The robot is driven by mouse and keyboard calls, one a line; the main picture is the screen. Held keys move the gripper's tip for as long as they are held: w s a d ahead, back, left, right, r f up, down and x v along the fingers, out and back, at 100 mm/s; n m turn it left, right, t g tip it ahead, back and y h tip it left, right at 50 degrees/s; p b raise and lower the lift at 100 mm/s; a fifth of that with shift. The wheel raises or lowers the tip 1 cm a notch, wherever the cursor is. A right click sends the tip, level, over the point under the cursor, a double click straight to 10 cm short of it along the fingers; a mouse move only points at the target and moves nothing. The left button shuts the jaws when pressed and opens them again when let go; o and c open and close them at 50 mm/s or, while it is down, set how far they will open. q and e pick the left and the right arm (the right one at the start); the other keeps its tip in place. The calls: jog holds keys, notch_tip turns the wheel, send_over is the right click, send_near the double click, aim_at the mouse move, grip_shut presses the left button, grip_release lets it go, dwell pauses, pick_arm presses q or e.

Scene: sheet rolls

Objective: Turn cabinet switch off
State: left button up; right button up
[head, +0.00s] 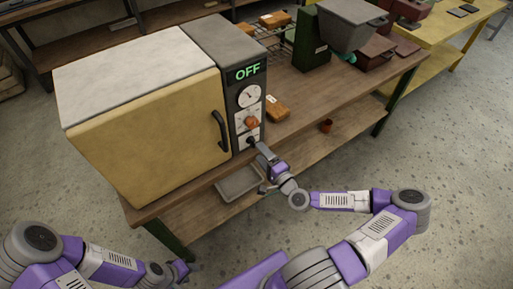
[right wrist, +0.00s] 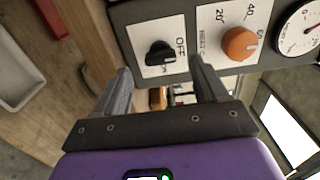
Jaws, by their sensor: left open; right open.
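The cabinet (head: 140,125) has a yellow door, and its grey control panel (head: 241,100) carries a display (head: 247,72) that reads OFF in green. The black cabinet switch (right wrist: 160,54) sits on a white plate low on the panel, beside a printed OFF label. I cannot tell exactly where its pointer stands. My right gripper (right wrist: 163,77) is open in front of the switch, one finger to each side in the right wrist view and apart from the knob. In the head view the right gripper (head: 262,152) partly hides the switch. My left gripper (head: 184,272) is open and empty, low and far from the panel.
An orange knob (right wrist: 240,43) and a round gauge (right wrist: 302,30) are close to the switch on the panel. A brown block (head: 277,107) lies on the table (head: 320,105) right of the cabinet. A grey tray (head: 238,184) is on the lower shelf.

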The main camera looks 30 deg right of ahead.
jog(key=s, duration=0.2)
jog(key=shift+s, duration=0.4)
jog(key=shift+d, duration=0.1)
jog(key=s+a+f+n+g+y, duration=0.1)
jog(key=a+f+n+g+y, duration=0.2)
jog(key=a+f, duration=0.35)
jog(key=s+a+f+n+g+y, duration=0.1)
jog(key=a+f+n+g+y, duration=0.25)
jog(key=a, duration=0.65)
jog(key=s+a+f+n+g+h, duration=0.3)
jog(key=s+f+n+g, duration=0.5)
jog(key=s+g, duration=0.3)
jog(key=shift+s+a+f, duration=0.4)
jog(key=shift+s+f, duration=0.1)
jog(key=shift+s, duration=0.45)
jog(key=shift+h, duration=0.25)
